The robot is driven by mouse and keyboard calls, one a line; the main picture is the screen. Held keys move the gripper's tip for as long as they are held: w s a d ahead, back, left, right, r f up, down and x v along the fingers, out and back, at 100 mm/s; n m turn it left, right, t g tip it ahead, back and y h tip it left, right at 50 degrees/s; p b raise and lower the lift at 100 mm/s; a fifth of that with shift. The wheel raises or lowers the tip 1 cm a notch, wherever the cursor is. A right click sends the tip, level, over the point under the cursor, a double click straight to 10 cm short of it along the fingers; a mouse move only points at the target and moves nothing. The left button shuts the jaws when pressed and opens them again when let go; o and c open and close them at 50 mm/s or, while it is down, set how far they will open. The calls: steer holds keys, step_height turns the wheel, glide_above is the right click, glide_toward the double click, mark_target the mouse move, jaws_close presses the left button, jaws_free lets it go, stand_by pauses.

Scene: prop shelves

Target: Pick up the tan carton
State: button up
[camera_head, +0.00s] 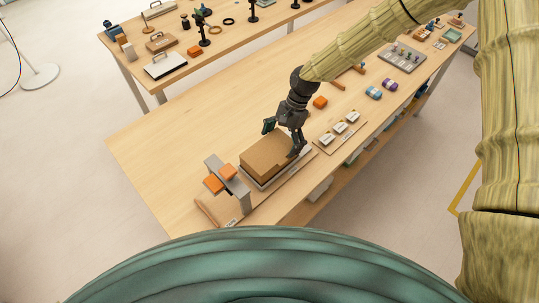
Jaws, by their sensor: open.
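The tan carton (265,155) is a flat brown box lying on a pale tray (291,172) near the front edge of the long wooden table. My gripper (284,138) is open and points down at the carton's far right end. One finger is by the carton's far edge and the other is by its right end, in front of part of it. I cannot tell whether either finger touches the carton. Nothing shows held between the fingers.
A grey bracket (229,182) with orange blocks (214,184) stands left of the carton. A wooden board with small white items (339,128) lies to the right, and an orange block (320,102) lies behind. The table's left part (165,140) is clear.

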steer(key=shift+x, duration=0.95)
steer(key=c, duration=1.1)
steer(key=shift+r, duration=0.1)
